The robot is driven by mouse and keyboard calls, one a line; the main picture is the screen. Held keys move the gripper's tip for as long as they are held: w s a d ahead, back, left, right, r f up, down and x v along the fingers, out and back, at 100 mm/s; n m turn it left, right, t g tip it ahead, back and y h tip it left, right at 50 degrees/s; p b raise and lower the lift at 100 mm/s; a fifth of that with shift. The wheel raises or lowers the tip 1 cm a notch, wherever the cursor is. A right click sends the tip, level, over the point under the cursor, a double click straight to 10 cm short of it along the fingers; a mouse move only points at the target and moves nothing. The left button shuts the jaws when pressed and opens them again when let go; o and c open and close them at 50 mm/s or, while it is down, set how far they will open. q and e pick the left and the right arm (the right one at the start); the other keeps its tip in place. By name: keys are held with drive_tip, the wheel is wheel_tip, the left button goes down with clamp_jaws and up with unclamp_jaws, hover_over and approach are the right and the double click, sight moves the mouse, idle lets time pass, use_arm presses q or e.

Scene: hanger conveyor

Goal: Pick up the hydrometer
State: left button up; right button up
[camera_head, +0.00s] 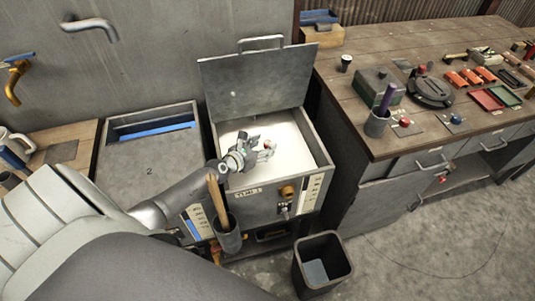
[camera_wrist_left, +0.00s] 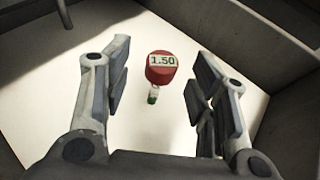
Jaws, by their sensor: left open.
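The hydrometer (camera_wrist_left: 162,68) shows in the left wrist view as a red cap with a pale label reading "1.50" and a small white and green part below it. It stands in the white contents of an open metal tank (camera_head: 326,158). My left gripper (camera_wrist_left: 160,85) is open, with one finger on each side of the hydrometer and a visible gap on both sides. In the head view my left gripper (camera_head: 262,152) is over the tank, and a bit of the hydrometer's red (camera_head: 268,145) shows beside its fingers. My right gripper is not in view.
The tank's raised lid (camera_head: 255,80) stands behind. A cup with wooden sticks (camera_head: 229,238) hangs on the tank's front, and a dark bin (camera_head: 322,262) stands on the floor. A cluttered workbench (camera_head: 350,90) is at the right. A covered tank (camera_head: 150,165) adjoins at the left.

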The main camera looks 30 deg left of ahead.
use_arm(q)
drive_tip(key=b+x, duration=0.1)
drive_tip(key=x, duration=0.2)
drive_tip(key=shift+d+f, duration=0.1)
drive_tip(key=shift+f, duration=0.05)
clamp_jaws()
